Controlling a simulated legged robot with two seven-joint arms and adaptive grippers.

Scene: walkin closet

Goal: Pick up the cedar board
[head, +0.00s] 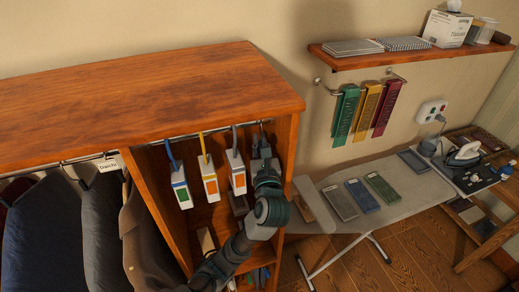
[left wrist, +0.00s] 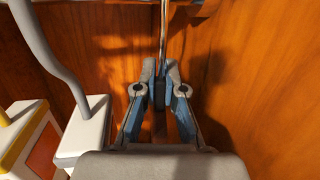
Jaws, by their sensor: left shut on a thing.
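My left gripper (head: 261,148) reaches into the right bay of the wooden wardrobe, just under its rail. In the left wrist view its two fingers (left wrist: 161,80) are closed around a thin upright metal hook (left wrist: 163,35). A narrow brown strip (left wrist: 159,125) shows between the fingers below the hook. It may be the cedar board, but the gripper hides most of it and I cannot tell for sure. In the head view my arm covers whatever hangs there. My right gripper is not in view.
White hanging boxes with coloured labels (head: 235,172) hang close to the left of the gripper; one (left wrist: 85,135) is near it in the wrist view. The wardrobe's right side panel (head: 284,165) is close on the right. An ironing board (head: 405,208) stands beyond.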

